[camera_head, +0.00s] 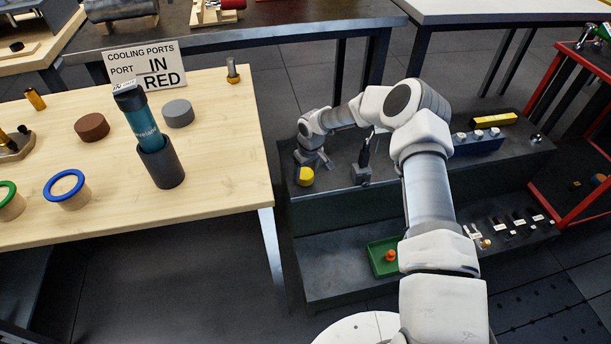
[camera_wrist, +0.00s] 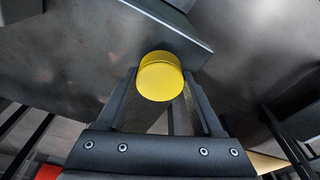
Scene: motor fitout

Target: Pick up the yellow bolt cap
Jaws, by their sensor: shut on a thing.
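The yellow bolt cap (camera_head: 305,176) is a small yellow cylinder at the left end of the dark upper shelf in the head view. In the wrist view the cap (camera_wrist: 160,78) sits between the two dark fingertips. My gripper (camera_wrist: 160,84) is shut on it, with one finger at each side. In the head view my gripper (camera_head: 307,164) reaches down to the cap from above. Whether the cap touches the shelf (camera_head: 335,207) cannot be told.
A small dark upright device (camera_head: 362,170) stands on the shelf just right of the cap. A dark blue block with white knobs (camera_head: 478,142) is further right. A green tray (camera_head: 382,258) with an orange piece lies on the lower step. The wooden table (camera_head: 215,205) is at the left.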

